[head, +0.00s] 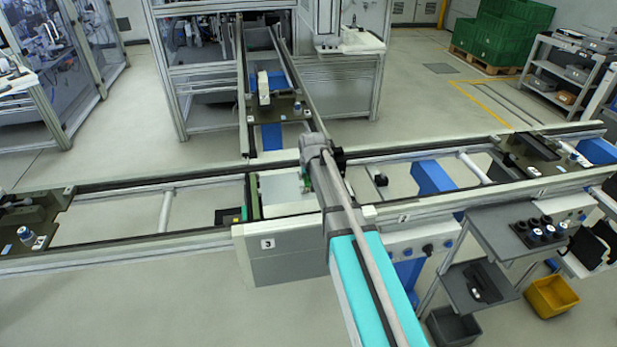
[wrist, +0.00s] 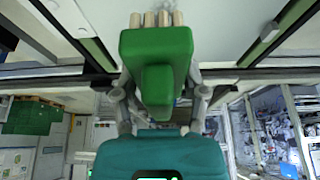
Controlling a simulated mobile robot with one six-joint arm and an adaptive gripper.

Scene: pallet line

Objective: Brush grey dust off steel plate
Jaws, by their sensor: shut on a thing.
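My gripper (wrist: 159,92) is shut on a green brush (wrist: 156,45), with one finger on each side of its handle. The brush's pale bristles (wrist: 155,19) point to the top of the wrist view, toward the light steel plate (wrist: 225,25). A small grey patch of dust (wrist: 172,5) shows just beyond the bristles. I cannot tell whether the bristles touch the plate. In the head view the plate (head: 280,190) lies in the conveyor frame, partly hidden by my arm, and a bit of the green brush (head: 306,181) shows beside my wrist.
Conveyor rails (head: 130,188) run left and right of the plate, and another track (head: 262,80) leads away behind it. A grey cart (head: 500,240) with dark cups stands at the right. Green crates (head: 503,30) are far back. Open floor lies at the front left.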

